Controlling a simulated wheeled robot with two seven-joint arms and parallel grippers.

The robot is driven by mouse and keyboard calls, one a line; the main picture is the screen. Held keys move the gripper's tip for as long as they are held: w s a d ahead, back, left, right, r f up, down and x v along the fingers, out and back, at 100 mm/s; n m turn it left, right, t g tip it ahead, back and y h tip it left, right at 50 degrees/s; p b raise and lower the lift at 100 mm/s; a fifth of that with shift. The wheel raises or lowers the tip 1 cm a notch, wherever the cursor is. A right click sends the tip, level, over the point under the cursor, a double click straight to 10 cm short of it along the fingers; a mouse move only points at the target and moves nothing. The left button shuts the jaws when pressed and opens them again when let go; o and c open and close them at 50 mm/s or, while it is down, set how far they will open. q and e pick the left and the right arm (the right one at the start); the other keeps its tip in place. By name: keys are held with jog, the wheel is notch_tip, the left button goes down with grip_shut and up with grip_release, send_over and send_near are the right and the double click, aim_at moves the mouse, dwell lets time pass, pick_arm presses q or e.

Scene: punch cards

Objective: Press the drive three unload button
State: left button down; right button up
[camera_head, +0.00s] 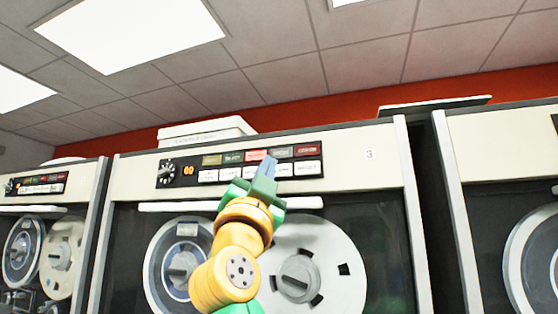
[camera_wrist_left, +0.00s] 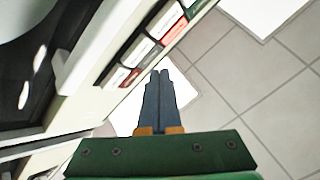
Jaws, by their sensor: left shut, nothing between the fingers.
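The tape drive marked 3 (camera_head: 369,154) stands in the middle of the head view. Its black button panel (camera_head: 240,166) has an upper row of coloured tiles and a lower row of white buttons (camera_head: 306,168). The labels are too small to read, so I cannot tell which one is unload. My left gripper (camera_head: 268,163) is shut and empty, its blue-grey fingertips in front of the panel's middle, hiding part of the white row. In the left wrist view the fingertips (camera_wrist_left: 160,75) point up, near the panel (camera_wrist_left: 143,44). I cannot tell whether they touch it. My right gripper is out of view.
A round selector knob (camera_head: 167,173) and an orange display (camera_head: 188,170) sit at the panel's left. A white ledge (camera_head: 300,203) runs below the panel, above the tape reels (camera_head: 325,255). Other drives stand left (camera_head: 80,176) and right (camera_head: 500,150).

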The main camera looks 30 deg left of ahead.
aim_at(280, 171)
pick_arm(q)
jog(key=shift+w+a, duration=0.2)
jog(key=shift+w, duration=0.7)
jog(key=shift+s, duration=0.15)
jog(key=shift+p, duration=0.3)
dwell(0.9)
jog(key=shift+w+a, duration=0.1)
jog(key=shift+w, duration=0.4)
